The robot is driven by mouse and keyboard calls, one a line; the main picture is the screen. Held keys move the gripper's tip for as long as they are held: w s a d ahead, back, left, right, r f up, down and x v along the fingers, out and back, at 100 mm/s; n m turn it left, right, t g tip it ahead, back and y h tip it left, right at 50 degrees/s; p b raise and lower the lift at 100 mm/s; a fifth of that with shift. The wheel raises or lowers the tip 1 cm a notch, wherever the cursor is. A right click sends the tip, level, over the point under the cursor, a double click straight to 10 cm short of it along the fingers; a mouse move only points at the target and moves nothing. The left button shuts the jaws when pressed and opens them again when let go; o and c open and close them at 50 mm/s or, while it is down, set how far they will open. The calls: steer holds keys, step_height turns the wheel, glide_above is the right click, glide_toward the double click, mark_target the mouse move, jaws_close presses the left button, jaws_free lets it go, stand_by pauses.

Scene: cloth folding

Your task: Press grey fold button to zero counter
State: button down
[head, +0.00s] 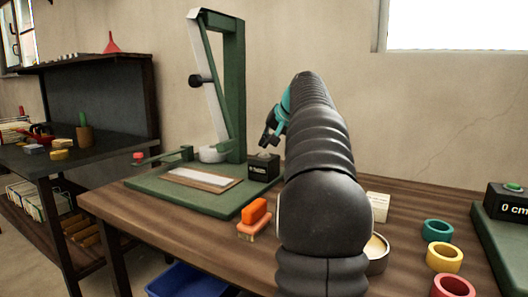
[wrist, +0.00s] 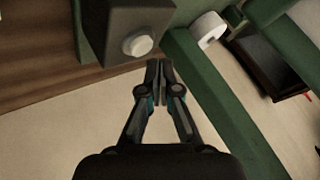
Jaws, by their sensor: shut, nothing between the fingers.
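The fold counter (head: 263,168) is a small dark box with a small white display label, too small to read surely, at the back right of the green press base. Its round pale grey button (wrist: 138,44) is on the box's top face in the wrist view and looks raised. My gripper (wrist: 158,68) is shut and empty, its tips just beside the button and apart from it in the picture. In the head view my gripper (head: 266,141) is above the counter, pointing down. My arm hides part of the table behind it.
The green press frame (head: 235,90) stands close left of my gripper. An orange-handled block (head: 254,219) lies at the base's front edge. A round tin (head: 376,252), coloured rings (head: 437,230) and a second dark counter box (head: 508,202) are to the right.

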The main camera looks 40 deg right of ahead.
mark_target(266, 153)
step_height(266, 153, up, 3)
steer(key=p, duration=0.3)
steer(key=shift+r+p, duration=0.35)
steer(key=shift+r, duration=0.65)
